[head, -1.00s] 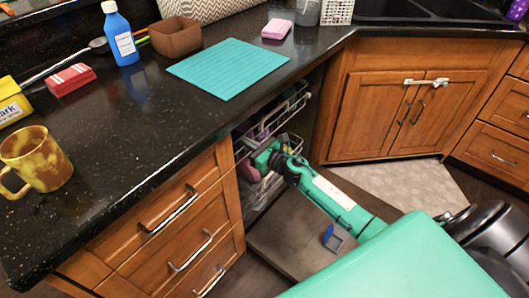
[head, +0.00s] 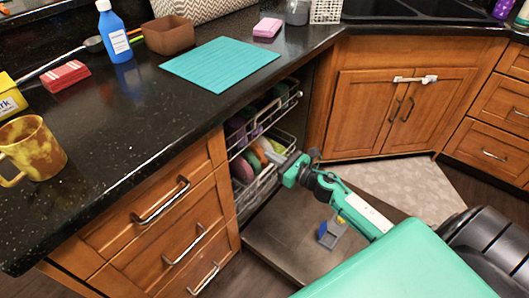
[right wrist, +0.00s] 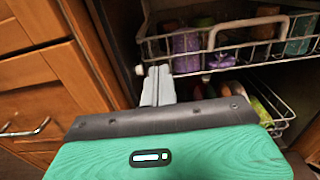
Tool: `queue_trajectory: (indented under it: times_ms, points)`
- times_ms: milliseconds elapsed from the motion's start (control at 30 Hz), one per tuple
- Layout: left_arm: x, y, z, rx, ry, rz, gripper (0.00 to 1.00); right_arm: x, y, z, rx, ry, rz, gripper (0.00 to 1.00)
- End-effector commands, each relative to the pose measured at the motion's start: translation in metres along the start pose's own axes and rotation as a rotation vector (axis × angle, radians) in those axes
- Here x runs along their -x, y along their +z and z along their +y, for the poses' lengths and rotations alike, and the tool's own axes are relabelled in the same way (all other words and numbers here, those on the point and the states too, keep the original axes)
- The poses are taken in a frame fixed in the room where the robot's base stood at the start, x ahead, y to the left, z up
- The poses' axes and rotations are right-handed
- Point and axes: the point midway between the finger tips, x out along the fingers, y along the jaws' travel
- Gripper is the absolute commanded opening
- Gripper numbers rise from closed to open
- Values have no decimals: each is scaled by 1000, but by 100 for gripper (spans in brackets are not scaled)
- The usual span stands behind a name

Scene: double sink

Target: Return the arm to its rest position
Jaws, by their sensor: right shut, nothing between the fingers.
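My right arm reaches from the lower right of the head view, with its teal and black wrist in front of the open dishwasher. My right gripper (head: 274,157) is shut and empty at the edge of the lower rack (head: 262,187). In the right wrist view its grey fingers (right wrist: 157,84) are together, just below the front wire of the upper rack (right wrist: 215,48). My left gripper is not in view.
The upper rack holds purple and green cups. The lower rack holds several colored plates (head: 262,152). The lowered dishwasher door (head: 290,240) carries a small blue and grey piece (head: 330,232). The dark counter (head: 120,150) with its teal mat (head: 220,62) stands left of my arm.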

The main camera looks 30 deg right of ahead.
Motion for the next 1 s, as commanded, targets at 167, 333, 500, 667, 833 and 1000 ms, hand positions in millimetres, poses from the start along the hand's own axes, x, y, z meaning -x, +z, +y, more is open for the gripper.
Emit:
queue_trajectory:
  times_ms: [167, 333, 500, 667, 833, 1000]
  points:
    - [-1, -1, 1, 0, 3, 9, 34, 6, 0, 0, 1, 1, -1, 0]
    - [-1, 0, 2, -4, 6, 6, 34, 7, 0, 3, -38, -11, -5, 0]
    - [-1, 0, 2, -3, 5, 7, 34, 18, -1, 28, -414, -119, -44, 0]
    - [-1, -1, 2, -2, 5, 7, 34, 46, -13, 63, -1064, -316, -95, 0]
    - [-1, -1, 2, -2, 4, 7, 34, 85, -35, 112, -1763, -568, -131, 0]
    - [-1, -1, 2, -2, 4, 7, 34, 121, -51, 164, -2280, -822, -148, 0]
